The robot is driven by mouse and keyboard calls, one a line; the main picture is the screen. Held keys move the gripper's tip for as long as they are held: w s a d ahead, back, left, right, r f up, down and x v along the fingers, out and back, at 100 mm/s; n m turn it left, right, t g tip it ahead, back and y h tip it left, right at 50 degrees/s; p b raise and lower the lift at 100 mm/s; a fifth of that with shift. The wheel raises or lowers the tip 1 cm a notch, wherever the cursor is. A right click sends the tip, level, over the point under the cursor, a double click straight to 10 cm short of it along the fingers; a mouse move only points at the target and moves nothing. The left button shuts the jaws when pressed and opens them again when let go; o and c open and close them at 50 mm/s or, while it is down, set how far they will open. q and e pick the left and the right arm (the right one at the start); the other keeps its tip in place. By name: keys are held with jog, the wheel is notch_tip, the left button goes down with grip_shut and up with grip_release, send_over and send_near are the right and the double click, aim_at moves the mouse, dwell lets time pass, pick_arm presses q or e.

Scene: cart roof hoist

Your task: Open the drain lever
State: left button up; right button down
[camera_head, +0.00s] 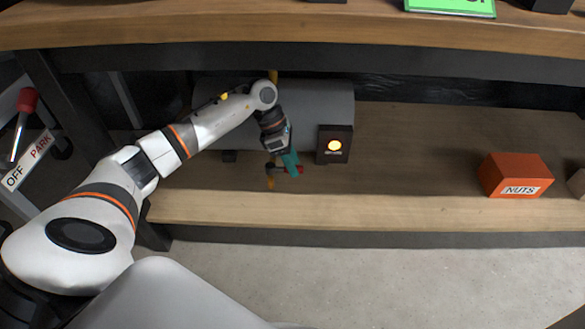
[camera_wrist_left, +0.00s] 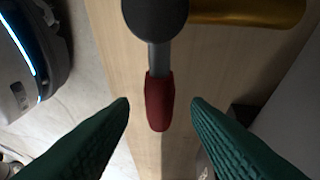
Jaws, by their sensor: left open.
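The drain lever has a red grip (camera_wrist_left: 159,103) on a grey rod with a dark round hub (camera_wrist_left: 155,18), seen in the left wrist view. A brass pipe (camera_wrist_left: 250,10) runs from near the hub. My right gripper is not in view.
A dark box with a lit amber lamp (camera_head: 334,146) stands right of the gripper. An orange NUTS box (camera_head: 515,175) sits farther right on the lower wooden shelf (camera_head: 420,150). The upper shelf (camera_head: 200,22) hangs above my arm. A red-knobbed OFF/PARK lever (camera_head: 26,100) is at far left.

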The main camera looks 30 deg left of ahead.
pick_arm(q)
jog(key=shift+d+f, duration=0.1)
jog(key=shift+f, duration=0.1)
grip_shut()
